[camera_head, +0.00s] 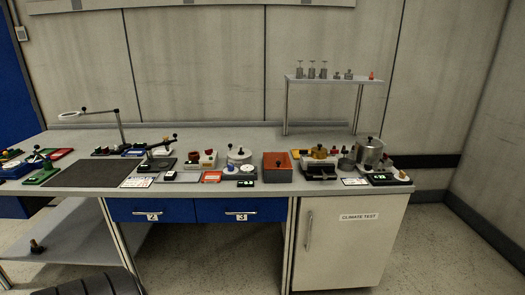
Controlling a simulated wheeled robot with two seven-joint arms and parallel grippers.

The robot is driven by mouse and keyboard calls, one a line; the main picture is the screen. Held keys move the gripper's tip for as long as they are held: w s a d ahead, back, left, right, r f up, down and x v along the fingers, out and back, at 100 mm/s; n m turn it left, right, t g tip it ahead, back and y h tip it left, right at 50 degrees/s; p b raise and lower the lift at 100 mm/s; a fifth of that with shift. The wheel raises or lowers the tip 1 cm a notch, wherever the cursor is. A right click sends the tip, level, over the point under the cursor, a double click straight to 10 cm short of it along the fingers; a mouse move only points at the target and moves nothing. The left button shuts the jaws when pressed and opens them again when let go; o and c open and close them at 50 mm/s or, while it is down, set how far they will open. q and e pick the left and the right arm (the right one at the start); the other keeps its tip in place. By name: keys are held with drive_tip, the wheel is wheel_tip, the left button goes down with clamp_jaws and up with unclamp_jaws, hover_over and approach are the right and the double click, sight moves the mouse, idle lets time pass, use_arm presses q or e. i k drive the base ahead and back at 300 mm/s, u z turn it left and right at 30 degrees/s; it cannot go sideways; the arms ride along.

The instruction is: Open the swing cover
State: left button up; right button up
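No part labelled as the swing cover can be made out at this distance. A red-orange box (278,167) with a small black knob on top stands near the front edge of the bench. To its left is a round white drum-like device (239,157) with a black knob. Whether any of these has a hinged cover is too small to tell. Neither of my grippers is in view.
The grey bench (90,137) carries many small devices. Behind them rises a shelf (333,80) with small fittings. Below are blue drawers (180,212) and a white cabinet (350,250) marked "CLIMATE TEST". A dark mat (92,173) lies bare at the left; floor is clear at right.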

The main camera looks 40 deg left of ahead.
sight(232, 154)
drive_tip(key=u, duration=1.05)
drive_tip(key=i, duration=0.6)
drive_tip(key=u, duration=0.35)
